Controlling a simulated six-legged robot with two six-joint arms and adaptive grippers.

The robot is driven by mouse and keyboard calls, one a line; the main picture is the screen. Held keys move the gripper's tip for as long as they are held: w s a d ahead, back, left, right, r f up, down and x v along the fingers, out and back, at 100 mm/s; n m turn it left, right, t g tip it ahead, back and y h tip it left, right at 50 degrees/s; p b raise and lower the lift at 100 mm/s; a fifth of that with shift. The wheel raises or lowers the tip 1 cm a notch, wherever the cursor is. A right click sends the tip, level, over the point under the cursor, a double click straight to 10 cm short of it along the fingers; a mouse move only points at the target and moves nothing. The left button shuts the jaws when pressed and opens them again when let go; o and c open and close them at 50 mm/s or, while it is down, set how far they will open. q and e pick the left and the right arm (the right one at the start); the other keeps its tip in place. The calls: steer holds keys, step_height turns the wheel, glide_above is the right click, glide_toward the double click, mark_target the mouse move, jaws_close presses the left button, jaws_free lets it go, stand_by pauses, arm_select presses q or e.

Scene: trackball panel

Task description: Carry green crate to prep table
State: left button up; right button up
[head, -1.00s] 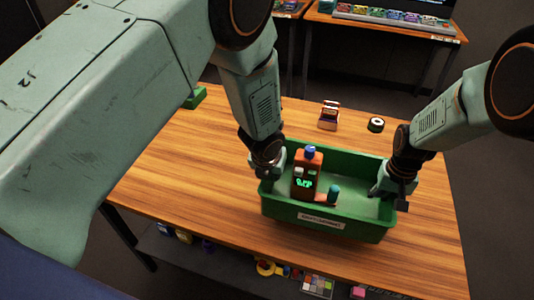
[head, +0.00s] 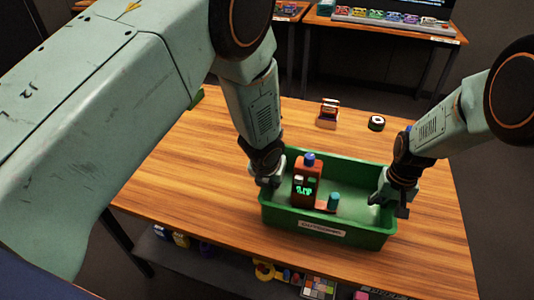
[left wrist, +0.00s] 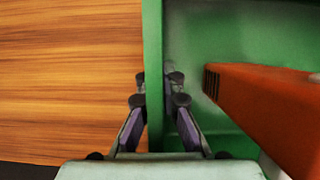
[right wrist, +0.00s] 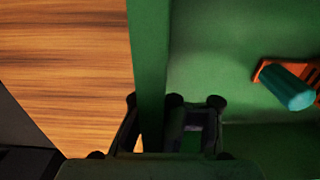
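The green crate (head: 375,232), with a white label on its near wall, is over the wooden table (head: 190,165). I cannot tell if its base touches the top. An orange device (head: 306,188) with a blue knob and green display stands inside, with a teal cylinder (head: 333,200) at its foot. My left gripper (head: 268,180) has its fingers on both sides of the crate's left wall, closed on it in the left wrist view (left wrist: 160,88). My right gripper (head: 390,195) straddles the right wall, with fingers close against it in the right wrist view (right wrist: 160,102).
A small red-and-white item (head: 327,114) and a dark round item (head: 376,123) lie behind the crate. A shelf below the table holds several coloured items. Another table (head: 390,35) with a tray of coloured pieces stands at the back. The table's left part is clear.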

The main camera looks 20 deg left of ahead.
arm_select(q)
steer(key=shift+o, duration=1.4)
steer(key=shift+s+a, duration=0.15)
steer(key=shift+a, duration=0.15)
arm_select(e)
steer(key=shift+o, duration=1.3)
steer(key=shift+a+r, duration=0.1)
arm_select(q)
steer(key=shift+o, duration=1)
steer(key=shift+s+d+r, duration=0.1)
steer(key=shift+r, duration=0.05)
arm_select(e)
steer(key=o, duration=0.3)
steer(key=shift+s, duration=0.15)
arm_select(q)
steer(key=shift+d, duration=0.15)
arm_select(e)
steer(key=o, duration=0.3)
arm_select(q)
steer(key=shift+w, duration=0.25)
arm_select(e)
steer(key=shift+o, duration=0.2)
arm_select(q)
steer(key=shift+s+r, duration=0.1)
steer(key=shift+s, duration=0.1)
